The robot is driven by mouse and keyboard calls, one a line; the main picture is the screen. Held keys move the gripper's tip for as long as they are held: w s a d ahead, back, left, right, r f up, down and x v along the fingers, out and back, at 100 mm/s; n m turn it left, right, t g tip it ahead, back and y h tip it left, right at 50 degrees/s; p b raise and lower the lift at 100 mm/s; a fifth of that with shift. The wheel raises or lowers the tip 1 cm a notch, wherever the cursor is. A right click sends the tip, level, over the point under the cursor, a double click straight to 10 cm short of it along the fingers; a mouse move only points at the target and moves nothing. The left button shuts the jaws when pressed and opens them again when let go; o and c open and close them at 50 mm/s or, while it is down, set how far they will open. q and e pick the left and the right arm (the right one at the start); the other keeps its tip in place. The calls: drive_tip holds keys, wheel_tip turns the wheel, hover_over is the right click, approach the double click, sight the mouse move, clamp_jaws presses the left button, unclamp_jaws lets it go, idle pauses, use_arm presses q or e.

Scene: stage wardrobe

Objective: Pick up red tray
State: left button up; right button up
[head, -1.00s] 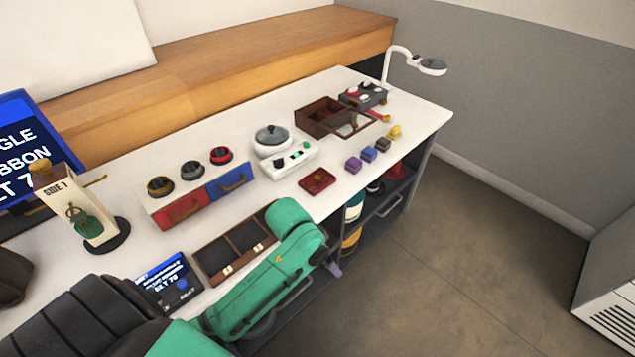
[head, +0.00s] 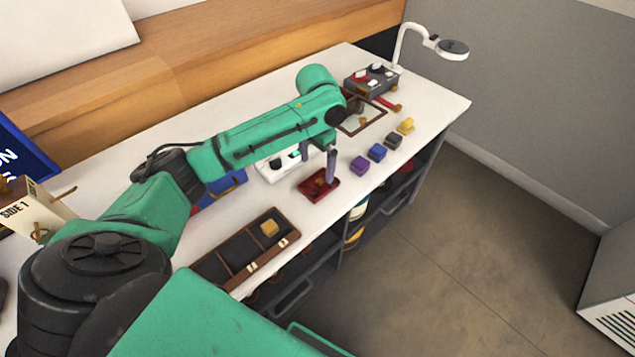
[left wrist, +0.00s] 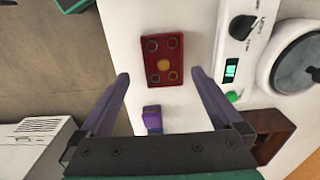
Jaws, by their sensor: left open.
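The red tray (head: 311,191) lies flat on the white counter near its front edge, partly hidden by my left gripper in the head view. In the left wrist view the red tray (left wrist: 164,80) is a small rectangle with a yellow disc in the middle and dark round spots at its corners. My left gripper (head: 320,166) points down over the tray. Its purple fingers are spread in the left wrist view (left wrist: 160,75), with the tray between and beyond the tips, and nothing is held. My right gripper is not in view.
Purple (head: 359,164), blue (head: 377,152), dark and yellow blocks line the front edge right of the tray. A white device (head: 272,170) stands behind it. A brown compartment box (head: 246,272) holding a yellow block is at the front left. A lamp (head: 452,47) stands at the back right.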

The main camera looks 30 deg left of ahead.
sight(319, 181)
use_arm(q)
drive_tip(key=f, duration=0.1)
drive_tip(key=w+f, duration=0.1)
drive_tip(key=f, duration=0.1)
drive_tip(key=shift+f, duration=0.2)
drive_tip(key=f, duration=0.4)
drive_tip(key=shift+w+f, duration=0.2)
drive_tip(key=shift+f, duration=0.25)
drive_tip(key=c, duration=1.1)
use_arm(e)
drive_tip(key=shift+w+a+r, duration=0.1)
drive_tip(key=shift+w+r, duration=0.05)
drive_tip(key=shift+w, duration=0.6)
